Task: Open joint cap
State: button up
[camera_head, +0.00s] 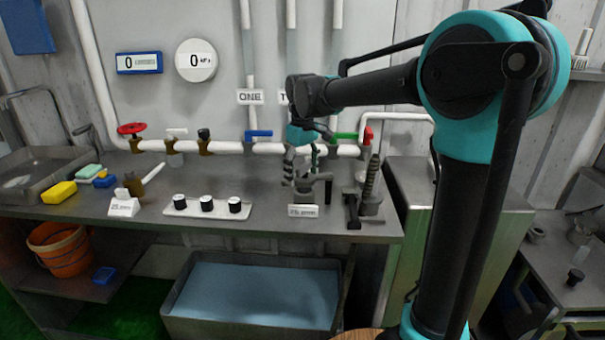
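My gripper (302,166) points down over the back right of the metal bench, in front of the white pipe. Its two fingers look spaced apart, but the view is too small to tell whether anything is between them. A dark fitting (305,187) stands on the bench right under the fingertips, behind a small white label. I cannot make out clearly which part is the joint cap, or whether the fingers touch the fitting. My wrist and forearm hide part of the wall and pipe behind.
The white pipe (225,147) carries red, blue and green valve handles. A plate with three black-topped pieces (207,205) lies left of the gripper. A dark upright tool (371,184) stands close on the right. A blue-filled basin (250,295) is below the bench.

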jog(key=shift+s, duration=0.1)
jog(key=c, duration=1.1)
jog(key=shift+s, duration=0.1)
jog(key=s+n, duration=0.1)
jog(key=s+d+n, duration=0.1)
jog(key=n, duration=0.2)
jog(key=shift+s+d+f, duration=0.1)
jog(key=shift+s+d, duration=0.2)
jog(key=shift+s, duration=0.1)
jog(key=s+d+n, duration=0.1)
jog(key=n, duration=0.1)
jog(key=d+n, duration=0.1)
jog(key=n, duration=0.1)
jog(key=shift+s+d, duration=0.1)
jog(key=shift+s, duration=0.25)
jog(key=d+n, duration=0.8)
jog(key=n, duration=0.3)
